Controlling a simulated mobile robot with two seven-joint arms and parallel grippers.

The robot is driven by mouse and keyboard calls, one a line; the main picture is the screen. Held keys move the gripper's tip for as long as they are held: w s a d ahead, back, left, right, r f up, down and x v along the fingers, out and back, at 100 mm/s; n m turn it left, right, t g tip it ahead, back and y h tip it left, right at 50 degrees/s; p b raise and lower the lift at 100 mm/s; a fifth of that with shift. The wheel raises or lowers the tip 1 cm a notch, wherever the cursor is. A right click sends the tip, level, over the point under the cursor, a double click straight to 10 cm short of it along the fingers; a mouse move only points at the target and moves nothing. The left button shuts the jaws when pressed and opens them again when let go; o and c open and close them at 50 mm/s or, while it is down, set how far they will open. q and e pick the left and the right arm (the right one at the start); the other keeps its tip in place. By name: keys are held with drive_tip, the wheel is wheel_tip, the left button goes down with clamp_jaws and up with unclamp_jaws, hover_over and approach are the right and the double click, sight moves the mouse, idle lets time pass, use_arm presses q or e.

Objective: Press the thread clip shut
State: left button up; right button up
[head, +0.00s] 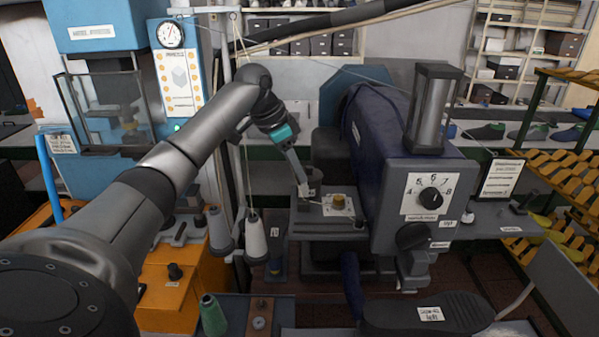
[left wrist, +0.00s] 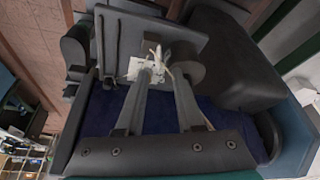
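My left gripper (head: 303,186) reaches down over the left part of the sewing machine's small grey work plate (head: 325,226). In the left wrist view its two fingers (left wrist: 160,72) stand apart, with a gap between the tips. A small pale piece with thin strands (left wrist: 156,54), which looks like the thread clip, shows at and just beyond the fingertips, over a white label. I cannot tell whether it is touched or how far it is closed. In the head view the gripper hides part of this spot. A brass-yellow round piece (head: 339,201) stands right of the gripper. My right gripper is not in view.
The machine head with its dial (head: 432,198) stands close on the right. Thread cones (head: 255,238) and a thin upright stand (head: 231,120) are close on the left. Shelves fill the back.

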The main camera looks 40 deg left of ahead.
sight(304, 190)
use_arm(q)
drive_tip(key=shift+x, duration=1.1)
clamp_jaws()
